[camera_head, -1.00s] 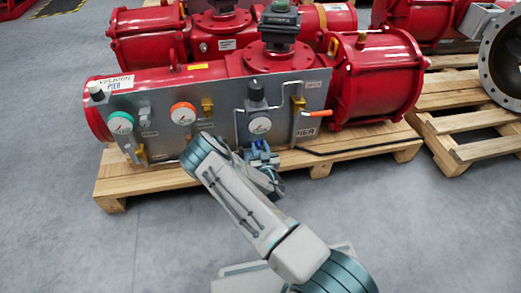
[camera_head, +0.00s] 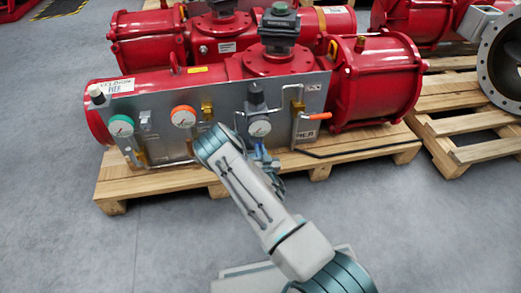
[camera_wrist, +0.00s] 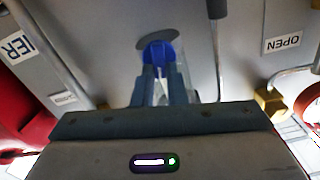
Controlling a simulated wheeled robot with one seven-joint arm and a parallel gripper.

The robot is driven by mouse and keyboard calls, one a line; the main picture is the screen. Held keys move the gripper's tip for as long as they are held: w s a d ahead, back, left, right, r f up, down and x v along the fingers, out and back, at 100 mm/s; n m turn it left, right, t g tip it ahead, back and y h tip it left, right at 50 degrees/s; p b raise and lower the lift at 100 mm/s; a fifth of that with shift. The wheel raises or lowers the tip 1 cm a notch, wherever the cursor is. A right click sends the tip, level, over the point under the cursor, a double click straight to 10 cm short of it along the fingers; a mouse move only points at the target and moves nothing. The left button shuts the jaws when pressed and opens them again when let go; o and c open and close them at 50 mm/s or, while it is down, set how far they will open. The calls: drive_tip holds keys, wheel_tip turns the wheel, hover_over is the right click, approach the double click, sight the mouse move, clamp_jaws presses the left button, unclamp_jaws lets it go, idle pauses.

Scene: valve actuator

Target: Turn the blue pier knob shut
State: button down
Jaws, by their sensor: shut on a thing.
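The blue knob (camera_wrist: 159,53) sits under a dark round collar on the grey panel (camera_wrist: 120,35) in the wrist view. My gripper (camera_wrist: 158,77) has its two fingers on either side of the knob and is shut on it. The fingers hide part of the knob, so its exact turn angle cannot be read.
A metal pipe (camera_wrist: 217,45) runs close beside the knob. An orange-handled lever (camera_head: 318,116) is to the right. The wooden pallet (camera_head: 160,180) lies below.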

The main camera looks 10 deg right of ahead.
drive_tip(key=shift+s+d+f+m+b, duration=0.1)
drive_tip(key=shift+f+m+b, duration=0.1)
drive_tip(key=shift+m, duration=2.35)
drive_tip(key=shift+w+d+f+m+b, duration=0.1)
drive_tip(key=shift+f+m, duration=0.15)
drive_tip(key=shift+m, duration=2.35)
drive_tip(key=shift+s+d+f+m+b, duration=0.1)
drive_tip(key=shift+f+m+b, duration=0.1)
drive_tip(key=shift+m, duration=2.35)
drive_tip(key=c, duration=1.5)
unclamp_jaws()
drive_tip(key=shift+a, duration=0.15)
drive_tip(key=shift+o, duration=0.2)
drive_tip(key=s+p, duration=0.4)
drive_tip(key=s, duration=0.9)
drive_tip(key=shift+s+d+p, duration=0.2)
drive_tip(key=shift+s+p, duration=0.15)
drive_tip(key=shift+s, duration=0.05)
drive_tip(key=shift+r, duration=0.15)
